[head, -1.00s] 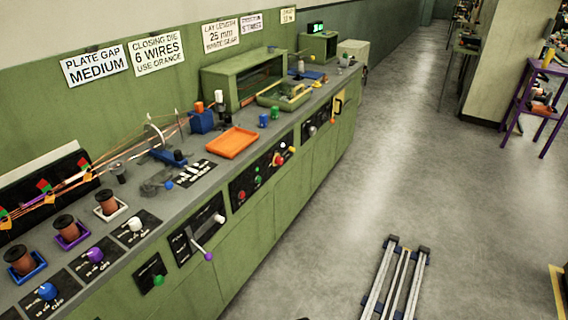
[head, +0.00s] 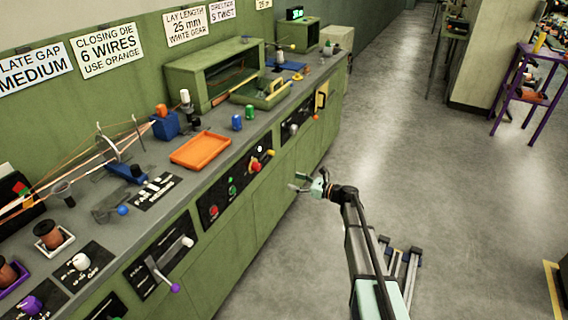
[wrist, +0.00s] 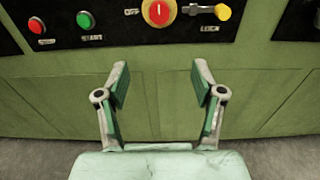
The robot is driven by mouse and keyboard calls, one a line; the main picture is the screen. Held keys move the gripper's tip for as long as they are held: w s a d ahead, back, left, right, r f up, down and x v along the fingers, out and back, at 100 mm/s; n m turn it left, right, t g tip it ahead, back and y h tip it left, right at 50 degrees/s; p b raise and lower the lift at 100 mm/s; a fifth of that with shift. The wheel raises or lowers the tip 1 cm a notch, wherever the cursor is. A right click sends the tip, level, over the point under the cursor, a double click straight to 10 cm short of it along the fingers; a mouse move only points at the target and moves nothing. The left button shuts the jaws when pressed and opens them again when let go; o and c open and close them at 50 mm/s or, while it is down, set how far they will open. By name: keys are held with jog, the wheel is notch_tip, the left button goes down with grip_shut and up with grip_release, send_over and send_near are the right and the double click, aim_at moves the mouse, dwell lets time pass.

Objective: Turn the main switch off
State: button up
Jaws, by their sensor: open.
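The main switch, a red round knob on a yellow base (wrist: 158,13), is at the top middle of the wrist view, with an OFF label to its left. A pale vertical mark on the knob points up. Beside it on the right is a small metal latch with a yellow knob (wrist: 223,12), labelled LOCK. The switch also shows on the black panel in the head view (head: 255,165). My gripper (head: 297,182) is open and empty, out over the aisle in front of the cabinet. In the wrist view its fingers (wrist: 160,82) are spread below the switch, apart from it.
A red button (wrist: 37,25) and a green START button (wrist: 85,19) sit left of the switch. A lever with a purple knob (head: 174,288) juts out from a nearer panel. An orange tray (head: 200,150) lies on the bench above.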

jog(key=m, duration=0.2)
jog(key=p, duration=0.3)
send_near(259, 168)
jog(key=x, duration=1)
jog(key=shift+w, duration=0.2)
jog(key=c, duration=1.1)
